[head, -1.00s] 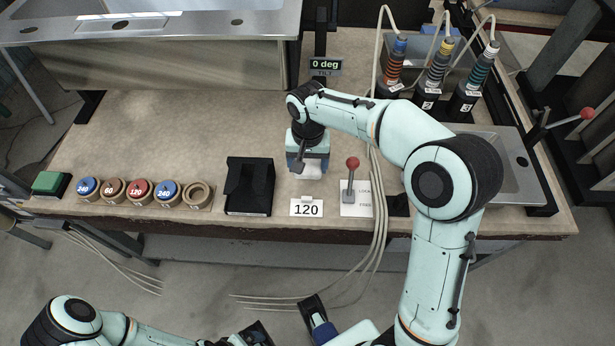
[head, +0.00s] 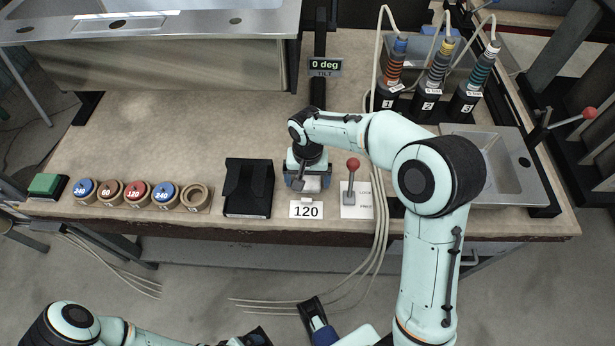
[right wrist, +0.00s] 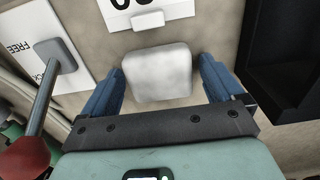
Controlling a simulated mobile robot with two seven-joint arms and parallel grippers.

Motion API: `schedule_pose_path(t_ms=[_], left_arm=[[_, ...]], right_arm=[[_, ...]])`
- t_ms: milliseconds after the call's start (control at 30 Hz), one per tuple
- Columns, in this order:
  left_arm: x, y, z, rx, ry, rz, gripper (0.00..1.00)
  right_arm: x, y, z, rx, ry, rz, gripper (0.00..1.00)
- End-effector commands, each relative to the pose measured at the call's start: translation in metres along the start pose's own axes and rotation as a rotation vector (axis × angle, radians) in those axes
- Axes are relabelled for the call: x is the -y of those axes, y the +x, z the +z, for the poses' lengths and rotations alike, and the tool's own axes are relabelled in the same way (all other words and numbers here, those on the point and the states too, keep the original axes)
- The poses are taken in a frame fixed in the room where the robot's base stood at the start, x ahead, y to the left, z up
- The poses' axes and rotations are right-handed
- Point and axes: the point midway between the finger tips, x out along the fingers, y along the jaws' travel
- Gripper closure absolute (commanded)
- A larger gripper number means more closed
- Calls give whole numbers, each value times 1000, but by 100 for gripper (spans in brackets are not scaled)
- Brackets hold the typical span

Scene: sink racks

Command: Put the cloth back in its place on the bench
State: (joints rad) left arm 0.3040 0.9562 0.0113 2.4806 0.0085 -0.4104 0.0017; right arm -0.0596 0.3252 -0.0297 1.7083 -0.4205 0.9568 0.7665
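The cloth (head: 312,184) is a small pale grey pad on the bench (head: 230,120), just behind the 120 label. It also shows in the right wrist view (right wrist: 157,73). My right gripper (head: 308,180) is over the cloth, with one blue finger on each side of it. In the right wrist view the fingers (right wrist: 162,82) are spread wide, and a narrow strip of bench shows between the cloth and the right-hand finger. My left arm (head: 75,318) is low at the bottom left, clear of the bench; its gripper is partly cut off.
A red-knobbed lever (head: 352,172) stands close to the right of the cloth. A black holder (head: 248,188) is to the left. Hoses hang over the edge at right. The bench's middle left is clear.

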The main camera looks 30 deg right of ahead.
Motion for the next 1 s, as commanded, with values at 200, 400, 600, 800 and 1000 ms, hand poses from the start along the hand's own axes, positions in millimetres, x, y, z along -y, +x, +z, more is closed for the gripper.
schedule_pose_path(t_ms=[200,400,600,800,1000], left_arm=[[0,0,0,0,0,0,1],[-1,-3,1,4,0,-1,1],[-2,-8,4,11,-1,-2,1],[-2,-12,8,22,-2,-4,1],[-2,-16,10,29,-3,-6,1]], right_arm=[[0,0,0,1,0,1,1],[0,-9,-1,-2,0,-1,1],[1,-47,-1,-5,0,-2,1],[1,-90,-1,-3,-1,-2,1],[0,-117,0,-2,0,-1,1]])
